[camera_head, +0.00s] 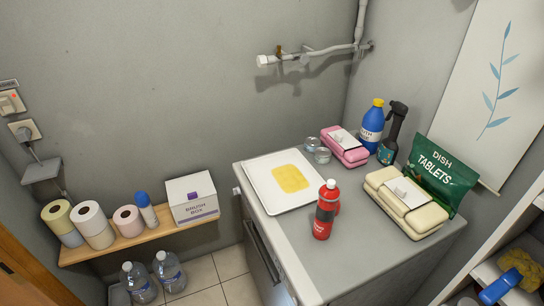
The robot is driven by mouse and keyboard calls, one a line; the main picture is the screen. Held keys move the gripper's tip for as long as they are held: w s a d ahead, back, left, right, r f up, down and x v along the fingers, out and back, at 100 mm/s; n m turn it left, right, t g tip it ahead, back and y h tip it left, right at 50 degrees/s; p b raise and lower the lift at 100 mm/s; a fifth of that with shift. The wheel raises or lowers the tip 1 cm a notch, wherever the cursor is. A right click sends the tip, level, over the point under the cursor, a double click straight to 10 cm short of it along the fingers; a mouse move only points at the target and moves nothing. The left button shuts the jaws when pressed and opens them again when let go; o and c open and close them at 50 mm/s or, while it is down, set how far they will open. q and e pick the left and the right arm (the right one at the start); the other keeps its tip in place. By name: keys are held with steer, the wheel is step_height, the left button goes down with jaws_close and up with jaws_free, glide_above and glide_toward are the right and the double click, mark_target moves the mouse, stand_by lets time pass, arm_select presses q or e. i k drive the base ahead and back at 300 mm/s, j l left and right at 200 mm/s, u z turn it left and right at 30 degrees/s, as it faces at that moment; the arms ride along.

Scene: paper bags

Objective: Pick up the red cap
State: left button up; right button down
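A red bottle (322,228) with a dark band stands upright on the grey top of a white appliance (375,245), near its front left. Neither of my grippers is in view.
A white tray (259,186) with a yellow sponge cloth (290,178) lies left of the bottle.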

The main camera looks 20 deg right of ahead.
mark_target(328, 199)
steer(key=z, duration=1.1)
